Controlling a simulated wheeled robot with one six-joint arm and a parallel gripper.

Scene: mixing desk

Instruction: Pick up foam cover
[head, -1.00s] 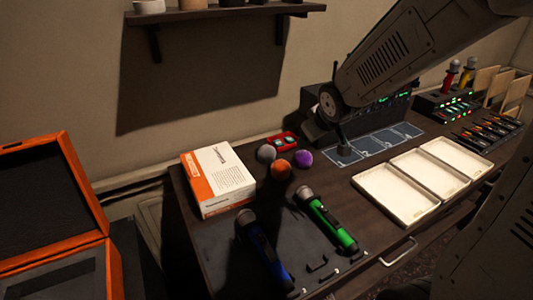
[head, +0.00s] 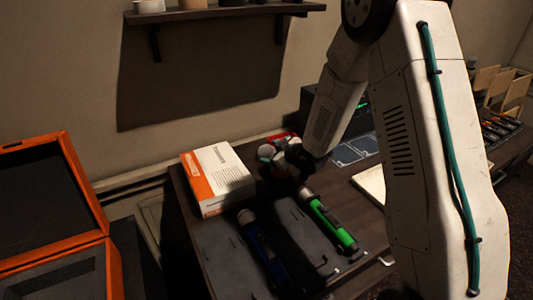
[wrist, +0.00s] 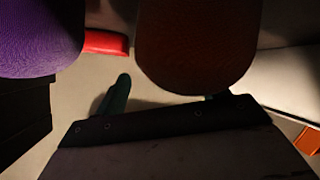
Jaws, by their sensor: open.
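In the wrist view a dark orange foam cover (wrist: 197,45) fills the upper middle, close to the camera. A purple foam cover (wrist: 40,35) fills the upper left. My gripper (wrist: 168,97) is open, its teal fingers partly showing, one hidden behind the orange cover's lower edge. I cannot tell whether it touches the cover. In the head view my gripper (head: 290,160) is low over the foam cover group. A grey foam cover (head: 265,152) shows at its left; the orange and purple ones are hidden there by my arm.
A white and orange box (head: 220,180) stands left of my gripper. Blue (head: 262,250) and green (head: 328,222) microphones lie on the dark mat in front. A red case (wrist: 105,42) lies behind the covers. A white tray (head: 371,184) is partly hidden by my arm.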

